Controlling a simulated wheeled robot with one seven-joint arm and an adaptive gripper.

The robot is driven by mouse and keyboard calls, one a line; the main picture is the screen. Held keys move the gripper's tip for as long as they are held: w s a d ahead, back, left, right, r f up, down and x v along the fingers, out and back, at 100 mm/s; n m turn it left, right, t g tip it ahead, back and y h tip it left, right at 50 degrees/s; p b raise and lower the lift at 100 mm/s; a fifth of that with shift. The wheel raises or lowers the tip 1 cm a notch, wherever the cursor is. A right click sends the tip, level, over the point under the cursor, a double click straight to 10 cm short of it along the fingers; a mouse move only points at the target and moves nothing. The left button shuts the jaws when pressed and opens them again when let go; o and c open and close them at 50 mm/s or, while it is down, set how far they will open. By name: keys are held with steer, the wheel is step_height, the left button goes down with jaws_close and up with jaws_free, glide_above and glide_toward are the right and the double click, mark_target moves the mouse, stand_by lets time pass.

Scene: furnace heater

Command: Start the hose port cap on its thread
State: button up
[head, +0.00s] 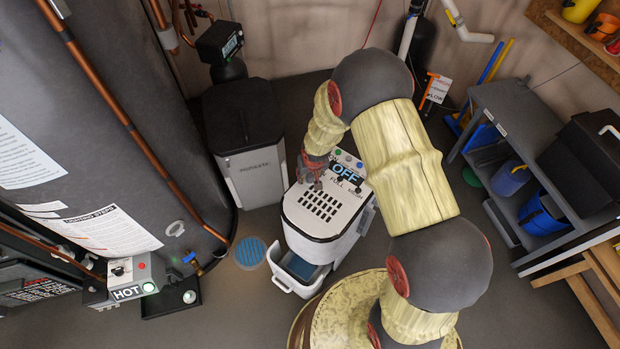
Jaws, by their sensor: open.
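My gripper (315,172) is open at the end of my arm and hangs over the back left of a white appliance (303,225). I cannot make out a hose port cap or a threaded port on the appliance. My arm hides its right rear.
A white bucket (290,283) sticks out at the appliance's front. A black and white bin-like unit (250,170) stands behind left. A blue round floor grate (250,252) lies to the left. A grey shelf (515,105) stands at the right.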

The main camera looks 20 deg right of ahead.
mark_target(311, 177)
steer(key=shift+c, duration=0.7)
steer(key=c, duration=0.8)
steer(key=shift+c, duration=0.5)
steer(key=shift+r, duration=0.45)
steer(key=p+v, duration=0.2)
steer(key=v, duration=0.1)
steer(key=shift+w+d+r+p, duration=0.15)
steer(key=shift+w+r+p, duration=0.05)
steer(key=shift+p, duration=0.15)
steer(key=s+d+r+p, duration=0.5)
steer(key=s+r+p, duration=0.2)
steer(key=s, duration=0.5)
steer(key=shift+p+v, duration=0.3)
steer(key=shift+v, duration=0.65)
